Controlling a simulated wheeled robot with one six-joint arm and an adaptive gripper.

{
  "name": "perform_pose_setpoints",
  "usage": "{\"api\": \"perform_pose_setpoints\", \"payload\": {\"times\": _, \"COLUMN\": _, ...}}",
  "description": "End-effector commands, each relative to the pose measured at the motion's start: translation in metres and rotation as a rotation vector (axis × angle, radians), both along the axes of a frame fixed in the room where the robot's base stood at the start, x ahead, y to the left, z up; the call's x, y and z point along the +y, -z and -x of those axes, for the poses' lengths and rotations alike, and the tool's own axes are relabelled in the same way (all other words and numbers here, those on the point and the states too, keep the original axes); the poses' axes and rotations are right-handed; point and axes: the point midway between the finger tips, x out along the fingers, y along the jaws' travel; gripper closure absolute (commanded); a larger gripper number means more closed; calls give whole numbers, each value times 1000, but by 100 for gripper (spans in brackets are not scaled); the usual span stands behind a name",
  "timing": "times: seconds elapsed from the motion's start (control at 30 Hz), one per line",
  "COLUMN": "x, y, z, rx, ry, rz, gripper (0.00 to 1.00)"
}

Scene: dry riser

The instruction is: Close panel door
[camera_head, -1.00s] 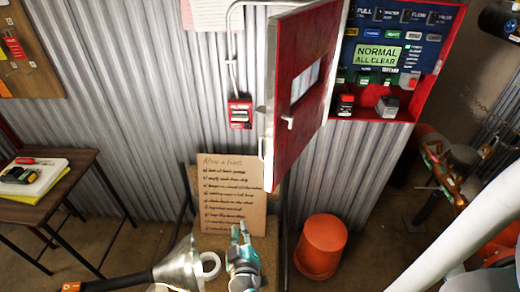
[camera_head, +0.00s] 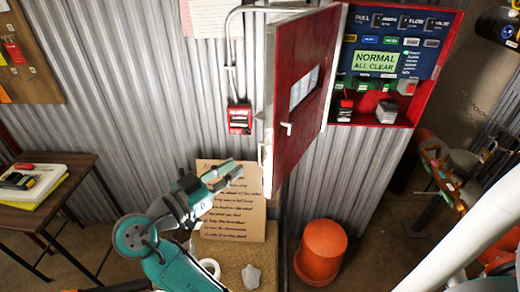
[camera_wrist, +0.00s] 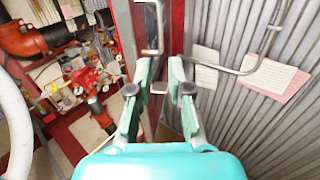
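The red panel door (camera_head: 308,75) stands wide open in the head view, swung out to the left from the red panel box (camera_head: 425,100). A small pale lever (camera_head: 287,127) sits on its face, and a grey bar handle (camera_head: 262,150) is along its left edge. My gripper (camera_head: 238,172) is just left of the door's lower left corner, apart from it. In the wrist view the fingers (camera_wrist: 161,62) are open with a gap between them, and a metal handle (camera_wrist: 152,50) and red door surface show just beyond the tips. No contact is visible.
A red alarm box (camera_head: 239,118) and conduit are on the corrugated wall. A cardboard sign (camera_head: 240,212) leans below the door. An orange bucket (camera_head: 321,250) stands on the floor to the right. A wooden table (camera_head: 65,195) is at left.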

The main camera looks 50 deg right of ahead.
Motion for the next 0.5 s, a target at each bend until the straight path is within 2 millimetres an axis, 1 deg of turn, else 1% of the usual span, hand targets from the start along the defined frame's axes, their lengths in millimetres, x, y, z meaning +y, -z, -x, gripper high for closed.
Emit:
{"api": "perform_pose_setpoints", "payload": {"times": 0.4, "x": -70, "y": 1, "z": 3, "rx": 2, "ry": 2, "rz": 0, "gripper": 81}}
{"api": "perform_pose_setpoints", "payload": {"times": 0.5, "x": -83, "y": 1, "z": 3, "rx": 2, "ry": 2, "rz": 1, "gripper": 81}}
